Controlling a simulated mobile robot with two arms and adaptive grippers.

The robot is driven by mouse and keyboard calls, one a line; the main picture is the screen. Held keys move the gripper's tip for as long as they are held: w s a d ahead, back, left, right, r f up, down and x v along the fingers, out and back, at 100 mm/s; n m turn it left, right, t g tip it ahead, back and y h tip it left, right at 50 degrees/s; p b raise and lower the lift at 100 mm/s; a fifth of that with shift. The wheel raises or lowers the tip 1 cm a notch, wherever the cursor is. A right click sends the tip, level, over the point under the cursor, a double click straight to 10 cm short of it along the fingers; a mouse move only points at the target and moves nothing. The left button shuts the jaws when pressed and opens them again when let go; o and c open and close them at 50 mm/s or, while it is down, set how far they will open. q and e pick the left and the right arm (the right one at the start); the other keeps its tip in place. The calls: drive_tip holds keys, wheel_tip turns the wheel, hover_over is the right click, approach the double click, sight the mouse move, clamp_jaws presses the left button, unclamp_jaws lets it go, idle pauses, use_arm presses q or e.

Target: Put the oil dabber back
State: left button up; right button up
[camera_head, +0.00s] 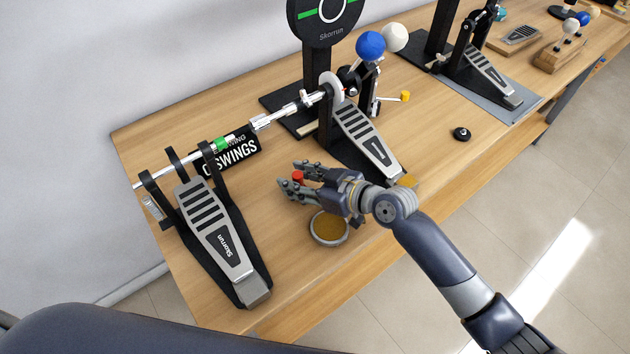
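My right gripper (291,176) is over the wooden table between two pedals, its fingers pointing left. A small red piece (297,177) shows between its fingertips. It may be the top of the oil dabber, but the rest is hidden by the fingers. I cannot tell whether the fingers press on it or whether it is clear of the table. A round shallow dish (329,229) with an amber-brown inside sits just below the gripper in the picture, near the table's front edge. My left gripper is not in view.
A silver pedal (215,235) stands at the left and another (365,140) behind my gripper, joined by a metal shaft. A black sign (232,150) stands behind. A small black knob (461,134) lies right on the wooden table (190,310). The table's front edge is close.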

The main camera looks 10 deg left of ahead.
drive_tip(key=b+v, duration=0.2)
drive_tip(key=v, duration=0.9)
drive_tip(key=shift+r, duration=0.1)
drive_tip(key=shift+s+d+r, duration=0.25)
drive_tip(key=shift+d, duration=0.15)
drive_tip(key=shift+d, duration=0.1)
